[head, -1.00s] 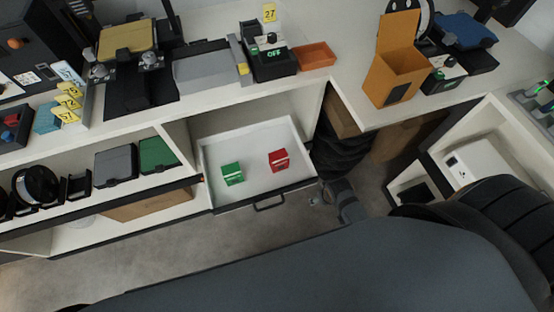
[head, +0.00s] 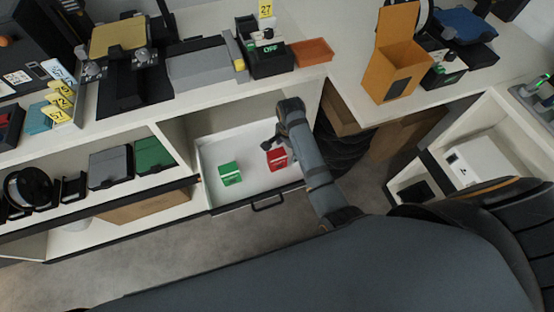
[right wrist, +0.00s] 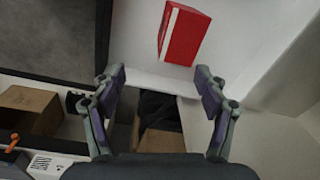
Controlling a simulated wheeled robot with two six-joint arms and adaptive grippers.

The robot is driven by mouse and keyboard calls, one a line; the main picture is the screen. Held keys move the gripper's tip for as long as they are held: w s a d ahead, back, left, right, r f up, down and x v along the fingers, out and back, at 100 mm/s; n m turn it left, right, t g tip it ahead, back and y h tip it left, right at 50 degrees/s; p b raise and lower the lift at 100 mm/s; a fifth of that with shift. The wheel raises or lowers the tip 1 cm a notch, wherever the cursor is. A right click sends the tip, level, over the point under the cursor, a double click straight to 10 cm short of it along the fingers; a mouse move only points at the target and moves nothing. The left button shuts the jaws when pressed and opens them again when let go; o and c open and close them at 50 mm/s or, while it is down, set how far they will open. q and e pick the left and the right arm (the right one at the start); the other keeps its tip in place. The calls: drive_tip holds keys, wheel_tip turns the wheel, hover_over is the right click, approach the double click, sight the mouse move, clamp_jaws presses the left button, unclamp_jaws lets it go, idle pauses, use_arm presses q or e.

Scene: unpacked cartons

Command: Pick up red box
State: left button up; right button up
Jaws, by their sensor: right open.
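The red box (head: 277,157) stands in the open white drawer (head: 246,190), toward its right side. My right arm reaches over the drawer's right wall and partly covers the box in the head view. My right gripper (head: 270,142) is above the box, apart from it. In the right wrist view the red box (right wrist: 184,36) lies beyond the fingertips, slightly right of centre, and the right gripper (right wrist: 160,80) is open and empty. A green box (head: 229,173) sits left of the red one in the drawer. My left gripper is not in view.
The drawer's front edge with its black handle (head: 268,204) faces me. The counter overhangs behind the drawer and holds a small device (head: 264,52) and an orange tray (head: 313,52). An open orange carton (head: 394,68) stands on the right counter.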

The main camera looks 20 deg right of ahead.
sight(276, 153)
drive_tip(key=w+a+m, duration=0.1)
drive_tip(key=w+a, duration=0.1)
drive_tip(key=w+a+m, duration=0.1)
drive_tip(key=shift+a+r+m+g, duration=0.1)
drive_tip(key=shift+r+m+g, duration=0.15)
drive_tip(key=shift+m+g, duration=0.05)
wheel_tip(276, 153, down, 5)
drive_tip(key=shift+f+b, duration=0.15)
drive_tip(key=shift+b, duration=0.35)
drive_tip(key=f, duration=0.3)
drive_tip(key=f+b, duration=0.1)
drive_tip(key=f, duration=0.1)
drive_tip(key=shift+s+f, duration=0.1)
drive_tip(key=shift+s, duration=0.15)
drive_tip(key=shift+c, duration=0.2)
drive_tip(key=c, duration=1.2)
drive_tip(key=shift+c, duration=0.2)
